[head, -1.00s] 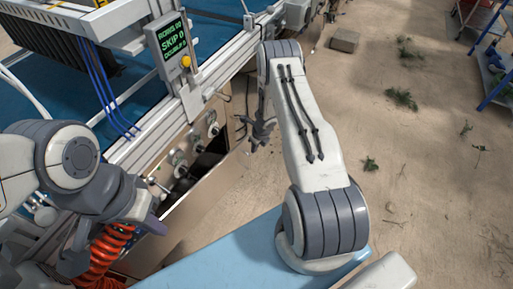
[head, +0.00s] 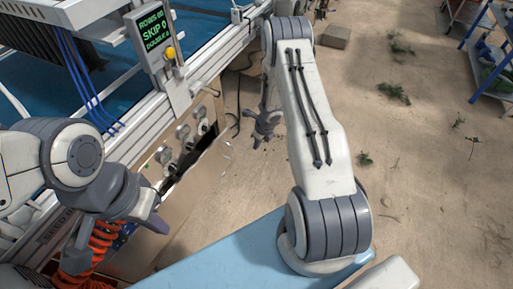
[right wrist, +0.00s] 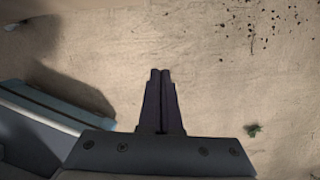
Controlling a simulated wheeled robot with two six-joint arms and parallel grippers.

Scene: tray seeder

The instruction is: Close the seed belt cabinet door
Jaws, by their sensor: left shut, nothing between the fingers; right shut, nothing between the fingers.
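The seed belt cabinet door (head: 196,191) is a tan panel low on the side of the seeder machine in the head view. It stands partly open, with a narrow dark gap (head: 176,184) between it and the cabinet front with its round knobs (head: 184,138). My right gripper (head: 260,138) is shut and empty, beyond the door's far end and apart from it. Its shut fingers show in the right wrist view (right wrist: 161,76) over bare ground. My left gripper (head: 157,224) is shut and empty at the near end of the cabinet; whether it touches anything I cannot tell.
A control box with a green display (head: 158,34) and yellow button stands on the machine's rail (head: 135,125). Orange coiled hose (head: 103,241) hangs by my left gripper. The sandy ground at right is mostly free; a blue shelf (head: 488,60) stands far right.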

